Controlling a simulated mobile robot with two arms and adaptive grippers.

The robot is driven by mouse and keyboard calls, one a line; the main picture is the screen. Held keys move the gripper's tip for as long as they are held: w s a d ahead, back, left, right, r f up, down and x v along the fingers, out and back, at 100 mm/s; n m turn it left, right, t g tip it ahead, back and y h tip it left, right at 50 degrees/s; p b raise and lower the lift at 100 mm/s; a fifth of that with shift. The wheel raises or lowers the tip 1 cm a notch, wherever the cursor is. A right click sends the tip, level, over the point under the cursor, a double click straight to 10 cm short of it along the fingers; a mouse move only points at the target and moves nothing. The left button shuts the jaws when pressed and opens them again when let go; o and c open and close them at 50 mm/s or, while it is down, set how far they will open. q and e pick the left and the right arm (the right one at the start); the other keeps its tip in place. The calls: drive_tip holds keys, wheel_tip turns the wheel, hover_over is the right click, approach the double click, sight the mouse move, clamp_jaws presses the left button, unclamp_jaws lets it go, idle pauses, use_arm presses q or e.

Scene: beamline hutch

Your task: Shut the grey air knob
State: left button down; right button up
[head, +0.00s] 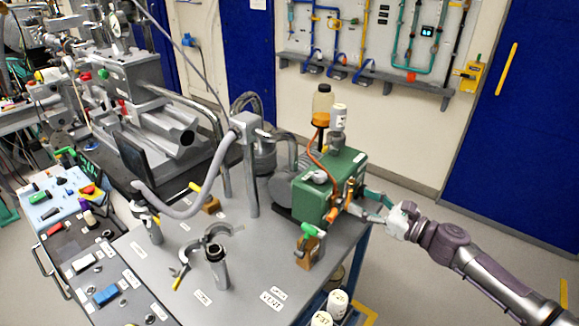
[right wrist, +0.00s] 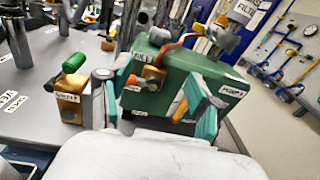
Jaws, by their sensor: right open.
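My right gripper (head: 368,206) is open at the right side of the green box-shaped pump (head: 332,185). In the right wrist view its teal fingers (right wrist: 152,98) stand apart, either side of a brass block (right wrist: 153,76) with an orange piece on the pump's face. No finger is clearly seen touching the block. A grey round cap (head: 320,177) sits on top of the pump; I cannot tell whether it is the air knob. No readable air label shows. A green-handled brass valve marked VENT (right wrist: 70,95) stands left of the gripper. My left gripper is not in view.
The grey table (head: 180,255) carries a curved hose (head: 205,185) and upright posts. An amber bottle (head: 322,104) and a white canister (head: 338,117) stand above the pump. White bottles (head: 337,303) sit below the table's edge. The floor at right is mostly clear.

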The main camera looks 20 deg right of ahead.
sight(322, 174)
drive_tip(key=p+x, duration=0.1)
drive_tip(key=x, duration=0.3)
drive_tip(key=r+p+x, duration=0.1)
drive_tip(key=x, duration=0.3)
drive_tip(key=r+p+x, duration=0.1)
drive_tip(key=x, duration=0.4)
drive_tip(key=shift+s+a, duration=0.1)
drive_tip(key=shift+a, duration=0.1)
drive_tip(key=shift+w+a, duration=0.25)
drive_tip(key=shift+w, duration=0.15)
drive_tip(key=c, duration=1.2)
drive_tip(key=shift+o, duration=0.2)
drive_tip(key=shift+m+p, duration=0.3)
drive_tip(key=shift+p, duration=0.05)
